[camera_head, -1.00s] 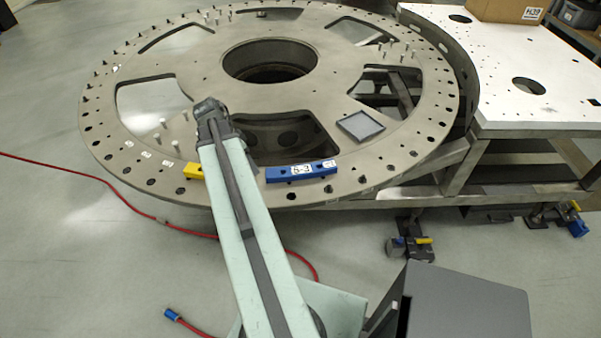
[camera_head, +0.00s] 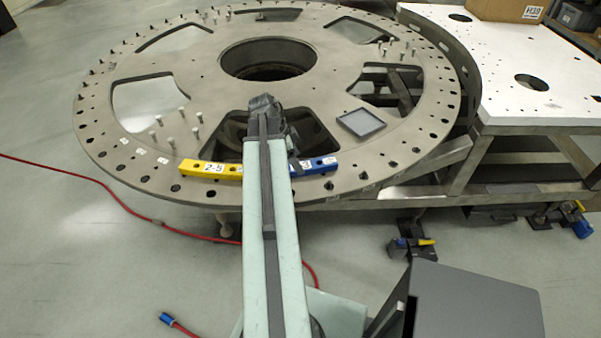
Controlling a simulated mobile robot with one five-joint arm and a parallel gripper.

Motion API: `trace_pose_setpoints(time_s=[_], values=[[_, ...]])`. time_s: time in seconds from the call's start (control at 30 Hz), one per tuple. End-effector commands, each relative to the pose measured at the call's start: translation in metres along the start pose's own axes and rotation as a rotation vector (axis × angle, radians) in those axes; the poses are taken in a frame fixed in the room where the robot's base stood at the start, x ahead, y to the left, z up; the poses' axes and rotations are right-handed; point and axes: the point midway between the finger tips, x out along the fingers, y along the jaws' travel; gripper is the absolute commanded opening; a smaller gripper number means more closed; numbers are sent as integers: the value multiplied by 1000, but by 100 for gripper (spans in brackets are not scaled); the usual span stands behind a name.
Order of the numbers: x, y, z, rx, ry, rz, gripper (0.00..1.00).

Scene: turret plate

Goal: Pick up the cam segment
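Two curved cam segments lie end to end near the front rim of the big round metal plate (camera_head: 110,140). The yellow one (camera_head: 190,165) carries a white label that seems to read 2-5. The blue one (camera_head: 325,163) is to its right, also with a white label. My arm crosses in front of the place where they meet and hides the yellow one's right end and the blue one's left end. Part of my gripper (camera_head: 294,162) shows as a dark piece beside the arm, over the blue segment in the picture. I cannot tell whether it touches, nor see its fingertips clearly.
A small grey square tray (camera_head: 347,126) lies on the plate right of my arm. Metal pins (camera_head: 197,117) stand on the plate to the left. The plate has large cutouts and a central hole. A white-topped table (camera_head: 540,115) with a box (camera_head: 510,8) adjoins at right.

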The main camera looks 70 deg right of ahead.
Motion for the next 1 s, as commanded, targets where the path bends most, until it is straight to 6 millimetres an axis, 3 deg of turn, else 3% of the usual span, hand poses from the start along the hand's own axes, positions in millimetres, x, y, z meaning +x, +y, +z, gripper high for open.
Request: trace_pose_setpoints(time_s=[0.03,0.1,0.37,0.6,0.63,1.0], values=[[19,0,4,1,0,0,72],[28,0,3,0,0,-1,72],[27,0,1,-2,0,-1,72],[27,0,1,-2,0,-1,6],[27,0,1,-2,0,-1,0],[20,0,-2,-3,0,-1,0]])
